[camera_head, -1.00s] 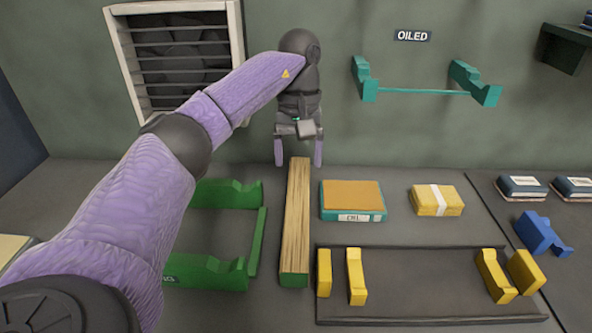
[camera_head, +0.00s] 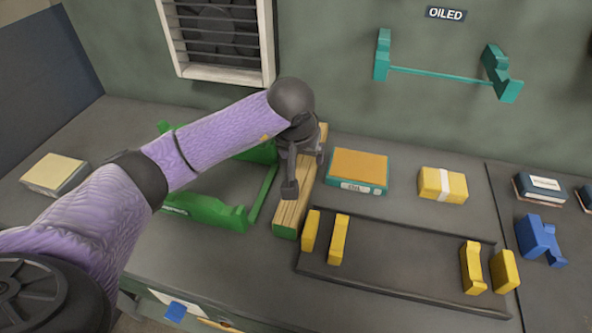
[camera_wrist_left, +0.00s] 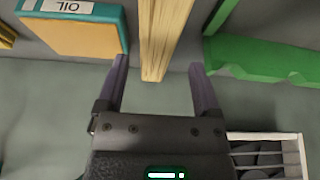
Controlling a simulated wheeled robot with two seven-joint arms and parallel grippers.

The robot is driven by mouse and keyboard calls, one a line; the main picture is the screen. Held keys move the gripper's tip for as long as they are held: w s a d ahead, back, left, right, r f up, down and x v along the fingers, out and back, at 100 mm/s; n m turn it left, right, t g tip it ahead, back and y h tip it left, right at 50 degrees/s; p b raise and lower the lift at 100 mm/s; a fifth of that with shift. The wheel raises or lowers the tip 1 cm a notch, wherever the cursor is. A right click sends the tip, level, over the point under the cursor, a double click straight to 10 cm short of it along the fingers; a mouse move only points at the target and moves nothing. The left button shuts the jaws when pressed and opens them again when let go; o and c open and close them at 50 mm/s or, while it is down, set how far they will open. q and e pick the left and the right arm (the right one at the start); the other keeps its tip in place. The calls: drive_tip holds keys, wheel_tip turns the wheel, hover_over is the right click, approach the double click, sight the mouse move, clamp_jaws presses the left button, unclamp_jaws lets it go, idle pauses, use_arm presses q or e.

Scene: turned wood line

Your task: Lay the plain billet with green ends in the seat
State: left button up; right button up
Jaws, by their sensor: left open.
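The plain billet (camera_head: 293,207) is a long pale wood bar with a green near end, lying on the bench. Its far part is partly hidden behind my left gripper (camera_head: 304,172). This gripper is open and empty, pointing down above the billet. In the left wrist view the billet (camera_wrist_left: 163,35) shows between the open fingertips; I cannot tell the remaining height. Left of it is a green cradle (camera_head: 207,211) with notched ends, partly hidden by my arm. Yellow notched supports (camera_head: 339,240) stand on a dark tray. I cannot tell which holder is the seat.
A teal-and-orange oil box (camera_head: 358,168) stands just right of the billet, with a yellow packet (camera_head: 442,185) beyond. A teal rack (camera_head: 440,83) is on the wall under an OILED sign. A blue bracket (camera_head: 540,240) is at the right.

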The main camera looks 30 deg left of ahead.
sight(304, 165)
use_arm(q)
drive_tip(key=b+x, duration=0.2)
drive_tip(key=x, duration=0.4)
drive_tip(key=shift+w+d+f, duration=0.1)
drive_tip(key=shift+f, duration=0.15)
drive_tip(key=shift+w+f, duration=0.15)
drive_tip(key=shift+f, duration=0.1)
drive_tip(key=shift+r, duration=0.1)
drive_tip(key=c, duration=0.9)
drive_tip(key=shift+c, duration=1.1)
clamp_jaws()
use_arm(e)
drive_tip(key=shift+s+d+f, duration=0.25)
drive_tip(key=shift+s+f, duration=0.1)
drive_tip(key=shift+f, duration=0.2)
drive_tip(key=shift+s+d+f, duration=0.25)
drive_tip(key=shift+s+f, duration=0.05)
drive_tip(key=shift+f, duration=0.25)
